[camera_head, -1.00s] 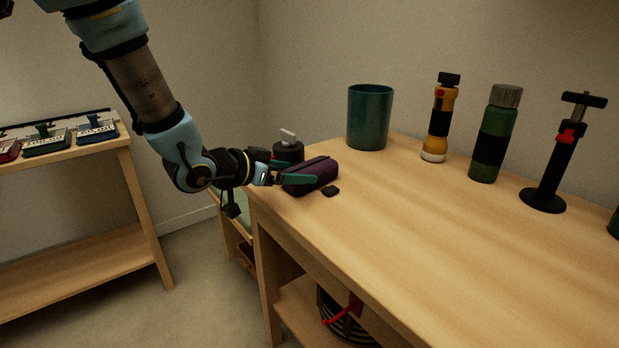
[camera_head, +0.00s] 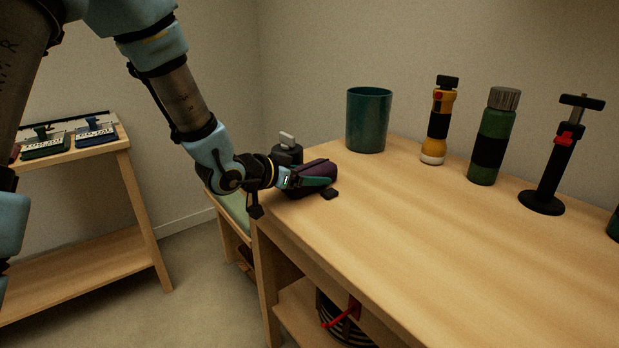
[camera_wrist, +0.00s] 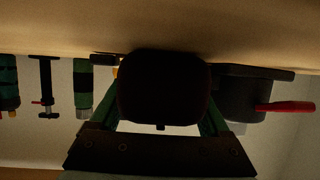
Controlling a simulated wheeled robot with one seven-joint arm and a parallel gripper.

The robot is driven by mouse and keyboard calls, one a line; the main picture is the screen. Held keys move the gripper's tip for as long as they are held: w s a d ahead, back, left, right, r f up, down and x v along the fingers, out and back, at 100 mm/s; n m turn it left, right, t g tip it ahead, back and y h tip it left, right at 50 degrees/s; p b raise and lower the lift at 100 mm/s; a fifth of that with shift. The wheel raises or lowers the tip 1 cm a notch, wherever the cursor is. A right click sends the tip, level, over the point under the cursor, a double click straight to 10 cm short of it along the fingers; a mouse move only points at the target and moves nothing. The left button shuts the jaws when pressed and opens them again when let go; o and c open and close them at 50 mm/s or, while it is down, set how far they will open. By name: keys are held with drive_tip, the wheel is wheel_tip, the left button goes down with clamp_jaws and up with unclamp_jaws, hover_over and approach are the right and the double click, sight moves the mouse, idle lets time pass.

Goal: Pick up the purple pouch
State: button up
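The dark purple pouch (camera_head: 322,168) lies on the near left end of the wooden workbench. In the wrist view the pouch (camera_wrist: 162,88) is a dark rounded shape filling the middle, between the two green fingers. My gripper (camera_head: 312,183) reaches in low from the left, with one green finger along the near side of the pouch. The other finger is mostly hidden behind the pouch in the head view. The fingers are spread around the pouch; firm contact on both sides cannot be made out.
A teal cup (camera_head: 369,120), yellow flashlight (camera_head: 437,122), green bottle (camera_head: 492,140) and black clamp (camera_head: 550,165) stand along the back. The bench's front right is clear.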

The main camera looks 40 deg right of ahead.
drive_tip(key=c, duration=0.7)
drive_tip(key=shift+c, duration=0.3)
drive_tip(key=shift+r, duration=0.1)
